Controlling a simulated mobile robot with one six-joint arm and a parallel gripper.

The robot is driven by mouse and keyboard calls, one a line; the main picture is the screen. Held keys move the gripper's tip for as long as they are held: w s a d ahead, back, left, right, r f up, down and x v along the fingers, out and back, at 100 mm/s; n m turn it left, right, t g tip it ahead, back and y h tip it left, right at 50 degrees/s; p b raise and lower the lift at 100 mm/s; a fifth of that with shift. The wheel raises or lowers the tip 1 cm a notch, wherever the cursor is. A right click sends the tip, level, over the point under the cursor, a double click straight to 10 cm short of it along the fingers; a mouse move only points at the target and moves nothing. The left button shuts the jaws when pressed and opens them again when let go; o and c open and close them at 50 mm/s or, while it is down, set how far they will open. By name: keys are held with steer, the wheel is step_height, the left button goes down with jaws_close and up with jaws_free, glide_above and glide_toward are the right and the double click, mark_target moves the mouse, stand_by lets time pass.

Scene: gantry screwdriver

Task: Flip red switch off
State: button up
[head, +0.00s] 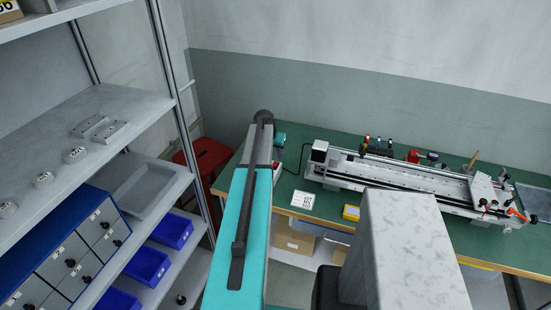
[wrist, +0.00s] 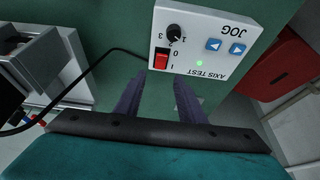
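The red switch (wrist: 162,60) is a small rocker on a white control box (wrist: 215,38) in the upper middle of the wrist view. The box's lettering, "AXIS TEST" and "JOG", appears upside down. Marks "I" and "0" sit beside the switch; I cannot tell which side is pressed. A green light (wrist: 199,63) on the box is lit. My gripper (wrist: 159,79) is open and empty. Its two dark fingers point toward the switch, which lies between and beyond their tips in the picture. Contact is not visible. In the head view my arm hides the fingers.
The box also carries a black knob (wrist: 174,32) and two blue arrow buttons (wrist: 226,45). A black cable (wrist: 92,66) crosses the green bench (head: 300,145). A rail machine (head: 400,176) stands to the right. A red stool (head: 208,158) and a shelf rack (head: 120,105) are left.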

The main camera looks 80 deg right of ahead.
mark_target(276, 162)
steer(key=shift+p+x, duration=1.05)
steer(key=shift+x, duration=2.05)
steer(key=shift+c, duration=0.2)
jaws_close()
